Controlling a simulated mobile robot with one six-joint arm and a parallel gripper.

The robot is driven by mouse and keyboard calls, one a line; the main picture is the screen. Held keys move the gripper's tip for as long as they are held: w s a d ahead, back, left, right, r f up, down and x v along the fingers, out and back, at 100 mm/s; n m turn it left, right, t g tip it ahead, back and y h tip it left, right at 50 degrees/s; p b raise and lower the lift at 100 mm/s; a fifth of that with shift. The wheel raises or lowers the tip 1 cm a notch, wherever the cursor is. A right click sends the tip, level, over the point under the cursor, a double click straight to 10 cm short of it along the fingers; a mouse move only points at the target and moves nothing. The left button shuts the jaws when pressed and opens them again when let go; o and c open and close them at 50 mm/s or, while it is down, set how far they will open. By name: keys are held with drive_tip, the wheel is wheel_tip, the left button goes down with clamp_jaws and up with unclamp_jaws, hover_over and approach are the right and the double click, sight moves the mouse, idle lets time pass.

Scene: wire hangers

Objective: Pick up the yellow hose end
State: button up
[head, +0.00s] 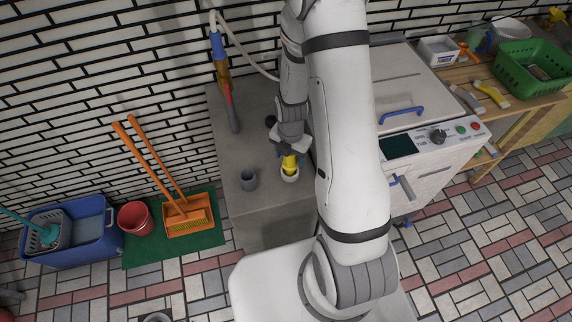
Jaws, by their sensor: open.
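The yellow hose end (289,164) stands on the grey counter (262,200), with its lower part in a small white round holder or cup (289,177). My gripper (287,152) reaches down from above and is right at the top of the yellow piece. The jaws are open. The fingers partly hide the top of the yellow piece, and I cannot tell whether they touch it.
A hose with a blue and orange part (221,62) is at the wall. A white machine (425,150) stands right of my arm. The counter's front left is clear.

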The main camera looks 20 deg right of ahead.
clamp_jaws()
idle(0.7)
